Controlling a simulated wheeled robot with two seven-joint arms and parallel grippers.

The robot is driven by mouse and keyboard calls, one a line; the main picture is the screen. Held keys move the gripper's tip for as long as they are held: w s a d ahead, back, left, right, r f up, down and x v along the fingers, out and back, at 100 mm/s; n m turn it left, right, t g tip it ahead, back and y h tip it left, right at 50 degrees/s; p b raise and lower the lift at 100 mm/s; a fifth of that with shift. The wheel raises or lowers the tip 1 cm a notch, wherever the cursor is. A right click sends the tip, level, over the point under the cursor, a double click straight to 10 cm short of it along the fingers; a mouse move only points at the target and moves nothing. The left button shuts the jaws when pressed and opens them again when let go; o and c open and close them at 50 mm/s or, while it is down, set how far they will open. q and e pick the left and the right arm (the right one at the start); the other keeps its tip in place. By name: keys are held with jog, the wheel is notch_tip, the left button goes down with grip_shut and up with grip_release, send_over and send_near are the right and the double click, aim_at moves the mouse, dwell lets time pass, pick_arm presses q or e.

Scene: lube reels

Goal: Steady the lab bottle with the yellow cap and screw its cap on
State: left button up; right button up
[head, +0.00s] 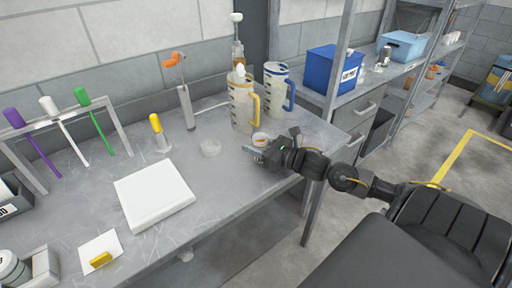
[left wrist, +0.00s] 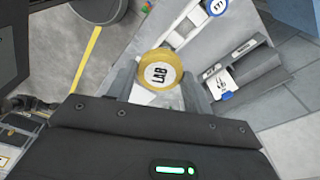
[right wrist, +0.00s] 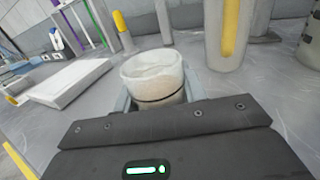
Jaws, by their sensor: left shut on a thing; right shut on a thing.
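The lab bottle (right wrist: 155,80) is a clear, wide-mouthed jar with pale contents and a dark ring; its top is uncapped. It stands on the bench, and its top also shows in the head view (head: 260,138). My right gripper (right wrist: 158,100) is shut around its sides, near the bench's right edge (head: 266,152). The round yellow cap (left wrist: 160,74) has a white face marked LAB. My left gripper (left wrist: 162,90) is shut on it, with a finger on each side. The left gripper and cap are outside the head view, apart from the bottle.
Two measuring jugs (head: 242,105) (head: 276,90) stand behind the bottle. A white slab (head: 153,193) lies further left. A blue bin (head: 334,68) stands on the shelf at right.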

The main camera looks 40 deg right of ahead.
pick_arm(q)
jog(key=shift+f, duration=0.25)
pick_arm(e)
jog(key=shift+r, duration=0.4)
pick_arm(q)
jog(key=shift+f+b, duration=0.25)
jog(key=shift+b, duration=0.15)
jog(key=shift+r+p, duration=0.5)
pick_arm(e)
jog(key=s+d+r, duration=0.3)
jog(key=s+r, duration=0.8)
jog(key=s, duration=0.2)
jog(key=shift+s+d+r, duration=0.2)
jog(key=shift+s+r, duration=0.15)
jog(key=o, duration=0.5)
grip_shut()
